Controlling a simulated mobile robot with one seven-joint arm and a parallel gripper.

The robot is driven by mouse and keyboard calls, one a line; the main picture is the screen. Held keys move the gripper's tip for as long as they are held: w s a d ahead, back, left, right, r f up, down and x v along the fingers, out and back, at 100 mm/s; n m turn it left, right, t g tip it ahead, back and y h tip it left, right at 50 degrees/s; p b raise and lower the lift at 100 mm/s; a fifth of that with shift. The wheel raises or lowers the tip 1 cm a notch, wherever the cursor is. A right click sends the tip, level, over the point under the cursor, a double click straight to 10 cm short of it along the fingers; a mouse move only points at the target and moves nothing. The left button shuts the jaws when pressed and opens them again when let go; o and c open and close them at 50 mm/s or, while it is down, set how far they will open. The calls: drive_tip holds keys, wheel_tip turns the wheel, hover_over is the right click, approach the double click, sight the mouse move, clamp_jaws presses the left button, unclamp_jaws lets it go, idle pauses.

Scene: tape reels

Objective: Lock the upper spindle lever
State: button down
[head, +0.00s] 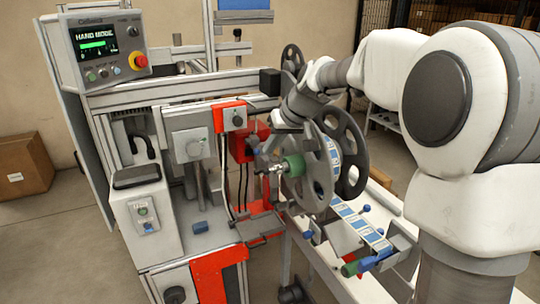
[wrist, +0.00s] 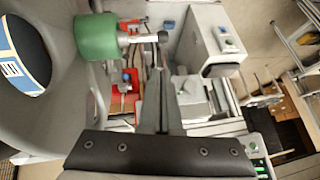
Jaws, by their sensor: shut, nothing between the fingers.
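The upper spindle has a green core (head: 293,165) with a metal lever end (head: 268,169) sticking out to its left. In the wrist view the green core (wrist: 95,38) is at upper left, and the metal lever (wrist: 138,40) reaches right from it. My gripper (head: 258,148) is just above and left of the spindle end in the head view. In the wrist view my gripper (wrist: 159,65) is shut and empty, with its narrow fingers pointing up at the lever's outer end. I cannot tell whether the fingertips touch the lever. The lever's exact angle is partly hidden.
A large grey reel (head: 345,150) stands right behind the spindle, close to my gripper. A labelled tape (head: 360,228) runs below it. A control panel (head: 105,45) reads HAND MODE. A red bracket (head: 240,147) is left of my gripper. Free floor lies at the left.

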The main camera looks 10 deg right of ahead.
sight(274, 169)
drive_tip(key=f, duration=0.1)
drive_tip(key=s+f, duration=0.1)
drive_tip(key=f, duration=0.1)
drive_tip(key=shift+a, duration=0.1)
